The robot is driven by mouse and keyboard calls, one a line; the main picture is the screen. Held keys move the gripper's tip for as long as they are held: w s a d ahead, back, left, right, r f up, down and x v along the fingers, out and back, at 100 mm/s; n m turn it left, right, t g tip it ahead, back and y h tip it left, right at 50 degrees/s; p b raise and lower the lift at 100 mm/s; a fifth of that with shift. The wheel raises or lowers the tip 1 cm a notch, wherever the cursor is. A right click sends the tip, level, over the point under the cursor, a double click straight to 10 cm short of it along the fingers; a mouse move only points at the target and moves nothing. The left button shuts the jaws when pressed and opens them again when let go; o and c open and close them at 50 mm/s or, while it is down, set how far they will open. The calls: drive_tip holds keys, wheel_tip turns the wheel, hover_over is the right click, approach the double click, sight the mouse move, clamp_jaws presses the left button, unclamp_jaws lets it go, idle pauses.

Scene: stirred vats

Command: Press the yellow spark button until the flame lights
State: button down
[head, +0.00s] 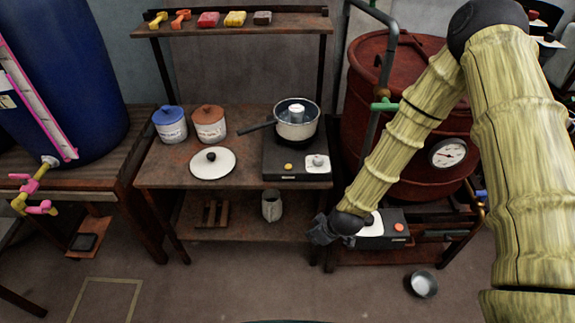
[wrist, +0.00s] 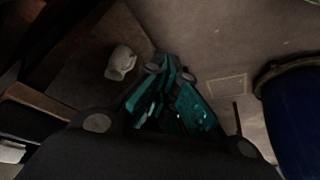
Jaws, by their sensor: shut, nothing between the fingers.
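The yellow spark button (head: 289,166) is on the front part of the dark stove (head: 270,158), left of a pale round knob (head: 317,161). A pot (head: 283,127) with a dark handle stands on the stove and hides the burner; I see no flame. My gripper (head: 317,233) is low in front of the bench's right end, below and to the right of the button and apart from it. In the wrist view its teal fingers (wrist: 172,72) are shut and empty, with the floor behind them. The button does not show in the wrist view.
A white lid (head: 212,163) and two canisters, blue (head: 170,125) and rust-coloured (head: 209,124), stand left of the stove. A jug (head: 271,205) is on the lower shelf; the wrist view shows it too (wrist: 121,63). A red vat (head: 385,70) stands right.

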drive_tip(key=w+a+r+n+t+y, duration=0.1)
drive_tip(key=w+a+r+n, duration=0.15)
drive_tip(key=w+r, duration=0.4)
drive_tip(key=w+a+r+n+t+y, duration=0.1)
drive_tip(key=w+a+r+n, duration=0.15)
drive_tip(key=w+r, duration=0.35)
wheel_tip(320, 180, up, 10)
drive_tip(key=n+t+y, duration=0.1)
drive_tip(key=n, duration=0.2)
hover_over(286, 168)
drive_tip(key=shift+f+p, duration=0.15)
drive_tip(key=shift+p, duration=0.3)
drive_tip(key=shift+d+f+b, duration=0.1)
drive_tip(key=shift+f+b, duration=2.4)
drive_tip(key=shift+f, duration=1.95)
drive_tip(key=shift+f, duration=0.1)
drive_tip(key=shift+f+b, duration=0.3)
drive_tip(key=shift+b, duration=0.05)
